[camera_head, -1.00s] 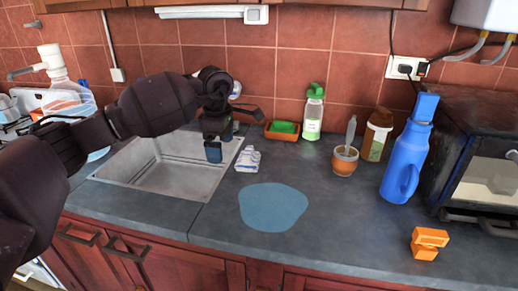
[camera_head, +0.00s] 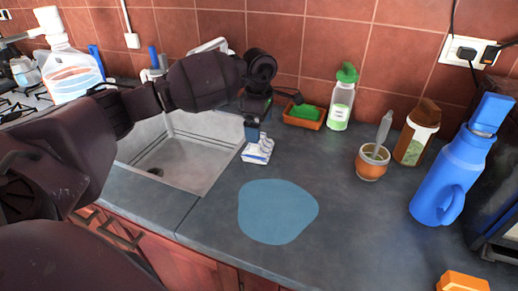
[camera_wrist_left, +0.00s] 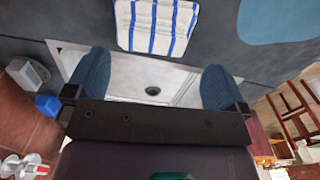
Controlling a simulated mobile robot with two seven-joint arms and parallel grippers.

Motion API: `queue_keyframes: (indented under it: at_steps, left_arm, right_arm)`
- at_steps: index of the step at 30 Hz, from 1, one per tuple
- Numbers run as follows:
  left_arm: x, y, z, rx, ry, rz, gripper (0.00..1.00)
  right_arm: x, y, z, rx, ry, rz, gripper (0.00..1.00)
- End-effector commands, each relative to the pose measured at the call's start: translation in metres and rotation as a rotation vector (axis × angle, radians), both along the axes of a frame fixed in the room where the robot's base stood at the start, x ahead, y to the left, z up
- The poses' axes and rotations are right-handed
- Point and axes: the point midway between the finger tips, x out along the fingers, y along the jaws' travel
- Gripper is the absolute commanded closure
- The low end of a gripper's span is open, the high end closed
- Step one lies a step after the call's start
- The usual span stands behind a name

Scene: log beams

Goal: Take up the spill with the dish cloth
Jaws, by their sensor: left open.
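The blue spill (camera_head: 277,211) is a flat, rounded patch on the dark counter, right of the sink. The dish cloth (camera_head: 258,150), white with blue stripes, lies folded on the counter between the sink's right edge and the spill. It also shows in the left wrist view (camera_wrist_left: 157,27), beyond the fingertips, with part of the spill (camera_wrist_left: 277,18) to its right. My left gripper (camera_head: 252,130) is at the cloth's far edge in the head view, partly overlapping it in the picture. Its blue fingers (camera_wrist_left: 156,80) are spread with nothing between them. My right gripper is not in view.
The metal sink (camera_head: 210,165) lies left of the cloth. Behind are a sponge tray (camera_head: 303,122) and a soap bottle (camera_head: 341,100). Counter around the spill is clear.

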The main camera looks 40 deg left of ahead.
Motion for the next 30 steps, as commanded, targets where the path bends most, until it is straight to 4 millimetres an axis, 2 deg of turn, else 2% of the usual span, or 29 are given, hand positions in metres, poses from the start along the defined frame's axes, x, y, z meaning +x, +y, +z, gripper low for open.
queue_keyframes:
  at_steps: [8, 16, 24, 25, 30]
  left_arm:
    - [0.002, 0.002, -0.019, -0.001, 0.001, 0.002, 0.00]
    - [0.004, 0.006, -0.054, -0.002, 0.002, 0.001, 0.00]
    - [0.005, 0.006, -0.058, 0.001, -0.002, 0.001, 0.00]
    - [0.005, 0.006, -0.058, 0.001, -0.002, 0.001, 0.02]
    - [0.005, 0.006, -0.058, 0.001, -0.002, 0.001, 0.28]
  right_arm:
    - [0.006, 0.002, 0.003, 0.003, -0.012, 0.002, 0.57]
    - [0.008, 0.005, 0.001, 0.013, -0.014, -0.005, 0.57]
    - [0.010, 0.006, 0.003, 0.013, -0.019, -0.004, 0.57]
    - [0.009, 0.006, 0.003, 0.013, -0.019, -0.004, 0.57]
    - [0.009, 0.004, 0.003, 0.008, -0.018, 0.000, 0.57]
